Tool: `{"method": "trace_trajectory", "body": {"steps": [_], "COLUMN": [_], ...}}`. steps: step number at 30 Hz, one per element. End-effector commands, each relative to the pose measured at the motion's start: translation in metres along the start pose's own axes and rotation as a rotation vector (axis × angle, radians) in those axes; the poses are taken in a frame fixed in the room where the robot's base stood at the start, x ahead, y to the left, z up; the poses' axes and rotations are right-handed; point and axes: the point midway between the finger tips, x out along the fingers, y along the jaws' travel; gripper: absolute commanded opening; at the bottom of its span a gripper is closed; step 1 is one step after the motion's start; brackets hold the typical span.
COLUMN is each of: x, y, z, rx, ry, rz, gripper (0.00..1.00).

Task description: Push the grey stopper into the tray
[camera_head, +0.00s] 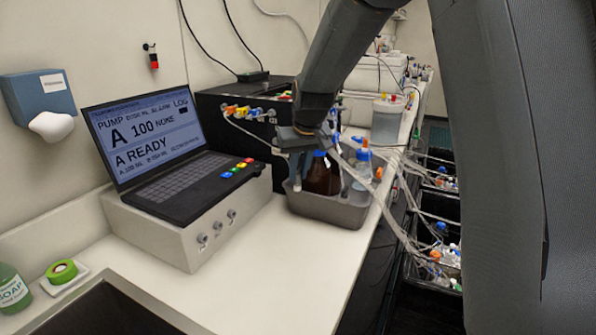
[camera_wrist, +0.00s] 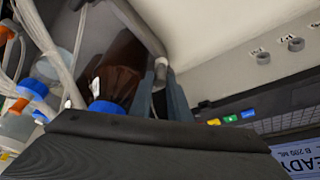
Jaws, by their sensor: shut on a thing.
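The grey tray (camera_head: 326,211) stands on the white bench to the right of the laptop unit. It holds a brown bottle (camera_head: 322,176) with a blue cap and a clear bottle. My gripper (camera_head: 294,176) points down at the tray's left side, beside the brown bottle. In the wrist view the fingers (camera_wrist: 162,90) are shut on a small light grey piece (camera_wrist: 162,68), which looks like the grey stopper. It lies close to the tray's rim (camera_wrist: 138,24); I cannot tell whether they touch.
The laptop (camera_head: 172,150) on its white box (camera_head: 190,235) stands left of the tray. A black pump unit (camera_head: 235,115) is behind. Loose tubes (camera_head: 395,205) run from the tray to black crates (camera_head: 430,260) below at right.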

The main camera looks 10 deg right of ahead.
Motion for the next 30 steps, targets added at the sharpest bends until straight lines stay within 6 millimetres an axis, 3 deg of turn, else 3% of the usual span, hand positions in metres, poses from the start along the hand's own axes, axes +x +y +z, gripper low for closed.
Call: {"method": "trace_trajectory", "body": {"steps": [26,27,30], "x": [0.008,0.008,0.008], "y": [0.0001,0.0001,0.0001], "z": [0.0033,0.0033,0.0033], "rx": [0.0,0.0,0.0], "ry": [0.0,0.0,0.0], "rz": [0.0,0.0,0.0], "gripper": [0.0,0.23,0.38]}}
